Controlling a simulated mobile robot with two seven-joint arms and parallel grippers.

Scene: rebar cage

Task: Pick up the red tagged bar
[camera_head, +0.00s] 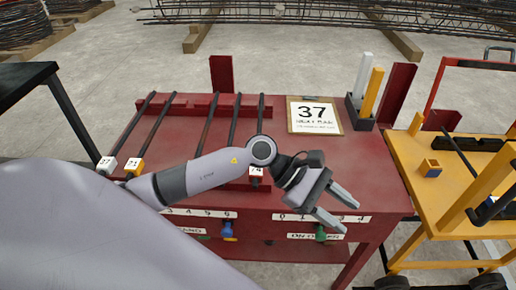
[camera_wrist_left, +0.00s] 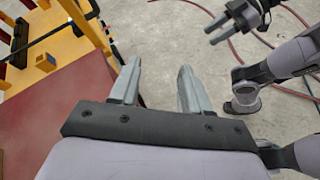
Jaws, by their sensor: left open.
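Dark bars lie side by side on the red table (camera_head: 380,176) in the head view. The two left bars carry a white numbered tag (camera_head: 106,165) and an orange-and-white tag (camera_head: 133,166) at their near ends. The bar at the right (camera_head: 261,115) ends near a white tag (camera_head: 256,171). My left gripper (camera_head: 341,206) is open and empty above the table's front right. In the left wrist view its fingers (camera_wrist_left: 156,88) are apart. My right gripper (camera_wrist_left: 217,30) looks open there, away from the bars.
A yellow cart (camera_head: 455,190) stands right of the table. A rebar cage (camera_head: 300,12) lies behind. A red hose (camera_wrist_left: 290,88) lies on the floor.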

